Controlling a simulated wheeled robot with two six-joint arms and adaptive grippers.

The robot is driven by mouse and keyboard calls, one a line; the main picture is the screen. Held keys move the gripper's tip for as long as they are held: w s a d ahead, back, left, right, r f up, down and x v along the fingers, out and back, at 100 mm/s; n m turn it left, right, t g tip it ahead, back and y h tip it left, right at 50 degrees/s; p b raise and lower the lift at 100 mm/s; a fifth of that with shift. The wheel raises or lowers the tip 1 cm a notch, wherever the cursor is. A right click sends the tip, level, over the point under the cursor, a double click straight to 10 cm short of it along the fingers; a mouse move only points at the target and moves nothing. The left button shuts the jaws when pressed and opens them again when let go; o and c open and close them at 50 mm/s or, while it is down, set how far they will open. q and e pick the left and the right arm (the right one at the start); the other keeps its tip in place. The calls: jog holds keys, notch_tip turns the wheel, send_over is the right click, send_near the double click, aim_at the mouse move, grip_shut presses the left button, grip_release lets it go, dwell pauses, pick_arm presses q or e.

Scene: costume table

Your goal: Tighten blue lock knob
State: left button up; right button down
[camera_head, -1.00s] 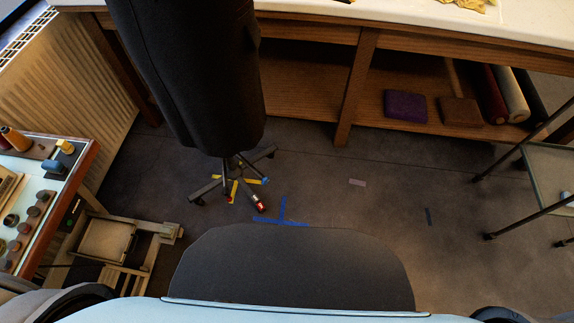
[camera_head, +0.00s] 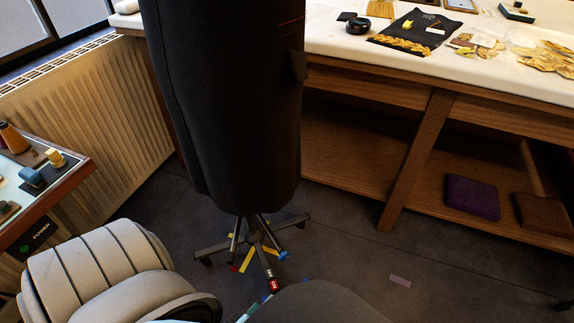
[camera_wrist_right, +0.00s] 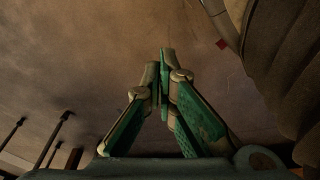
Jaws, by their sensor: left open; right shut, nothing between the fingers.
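The dark dress form (camera_head: 235,105) stands upright on a wheeled base before the long table. A small blue part (camera_head: 283,254) shows on the right of its base, low near the floor; I take it for the blue lock knob. Yellow and red parts sit close by. My left gripper (camera_head: 246,313) is open; only a teal sliver shows at the bottom edge in the head view, below and left of the blue part and apart from it. My right gripper (camera_wrist_right: 163,75) is shut and empty above the floor in the right wrist view, its fingers together.
The white-topped long table (camera_head: 340,40) carries tools and yellow cloth. Its lower shelf holds a purple folded piece (camera_head: 472,196). A side table (camera_head: 50,205) with spools and a radiator (camera_head: 90,130) stand at left.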

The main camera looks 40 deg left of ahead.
aim_at(282, 259)
jog(key=w+f+b, duration=0.3)
jog(key=f+b, duration=0.1)
jog(key=b, duration=0.2)
pick_arm(q)
jog(key=w+a+n+t+y+b, duration=0.1)
jog(key=w+a+n+t, duration=0.1)
jog(key=w, duration=0.3)
jog(key=w+a+n+t+y+b, duration=0.1)
jog(key=w+a+n+t, duration=0.1)
jog(key=w+n, duration=0.2)
jog(key=w+a+n+t+b, duration=0.1)
jog(key=w+n, duration=0.2)
jog(key=w, duration=0.4)
jog(key=shift+a+n+t+y, duration=0.4)
jog(key=shift+w+a, duration=0.15)
jog(key=shift+w, duration=0.35)
jog(key=c, duration=1.1)
pick_arm(e)
notch_tip(282, 259, up, 6)
jog(key=a, duration=0.1)
jog(key=shift+w+a, duration=0.15)
jog(key=shift+a, duration=0.2)
